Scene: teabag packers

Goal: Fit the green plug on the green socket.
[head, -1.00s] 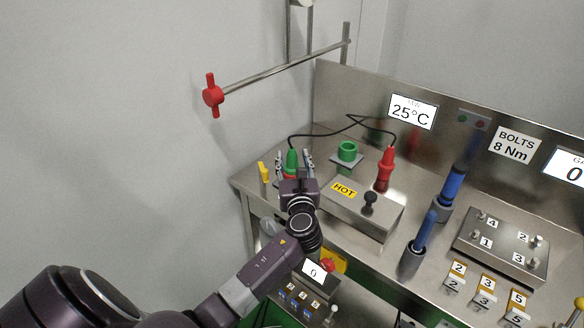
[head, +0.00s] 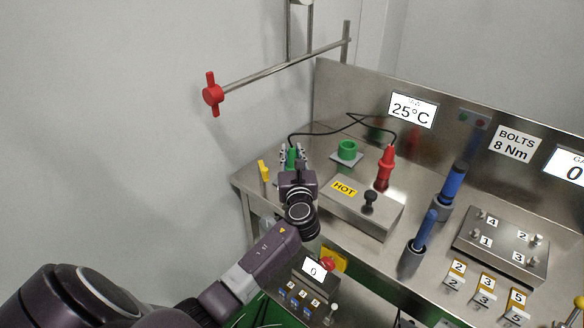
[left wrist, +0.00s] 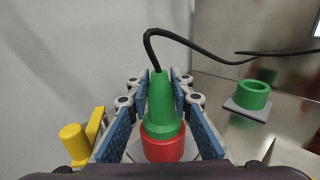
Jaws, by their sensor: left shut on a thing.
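The green plug (head: 291,157) is at the back left of the bench, with a black cable from its top. In the left wrist view the plug (left wrist: 163,105) stands upright, its lower end at a red ring-shaped socket (left wrist: 165,147) on a grey plate. My left gripper (head: 292,158) has its blue-padded fingers on both sides of the plug and is shut on it. The green socket (head: 347,149), an open ring on a grey plate, is to the right and empty; it also shows in the left wrist view (left wrist: 253,95). My right gripper is not in view.
A red plug (head: 385,168) stands right of the green socket, joined by the cable. A steel box marked HOT (head: 344,189) with a black knob is in front. A yellow piece (head: 264,171) stands left of the gripper. A back panel (head: 340,95) rises behind.

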